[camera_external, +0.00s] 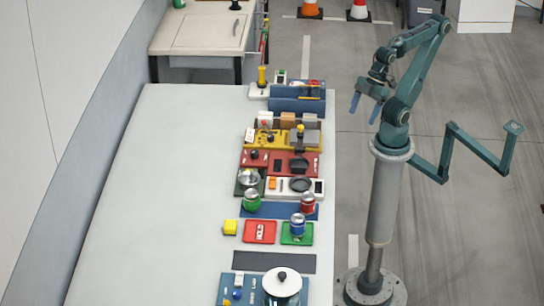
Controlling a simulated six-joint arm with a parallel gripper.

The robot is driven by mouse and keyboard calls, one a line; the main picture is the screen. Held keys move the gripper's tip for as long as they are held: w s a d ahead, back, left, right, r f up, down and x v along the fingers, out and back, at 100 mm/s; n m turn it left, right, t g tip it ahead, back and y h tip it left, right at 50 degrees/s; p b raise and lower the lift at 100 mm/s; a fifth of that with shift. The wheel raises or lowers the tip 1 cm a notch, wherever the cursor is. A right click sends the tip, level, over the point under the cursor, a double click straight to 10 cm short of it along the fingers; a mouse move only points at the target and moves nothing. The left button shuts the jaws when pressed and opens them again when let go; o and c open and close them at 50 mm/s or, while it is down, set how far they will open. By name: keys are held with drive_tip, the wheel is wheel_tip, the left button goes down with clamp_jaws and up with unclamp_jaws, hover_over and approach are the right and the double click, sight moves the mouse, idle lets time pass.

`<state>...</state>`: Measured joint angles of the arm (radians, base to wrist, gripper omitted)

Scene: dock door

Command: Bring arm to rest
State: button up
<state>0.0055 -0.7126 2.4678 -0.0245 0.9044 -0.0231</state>
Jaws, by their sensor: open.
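My arm stands on a grey pedestal at the right of the long table (150,190). It is folded upward, with the upper links bent over at the top. My gripper (364,108) hangs below the wrist, to the right of the table's edge and above the floor. Its two blue fingers are apart, and I see nothing between them. The gripper touches nothing that I can see.
The table's left part is clear. Traffic cones (311,10) stand behind.

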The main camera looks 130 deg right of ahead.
drive_tip(key=shift+s+d+f, duration=0.15)
drive_tip(key=shift+s+f, duration=0.15)
drive_tip(key=shift+s, duration=0.2)
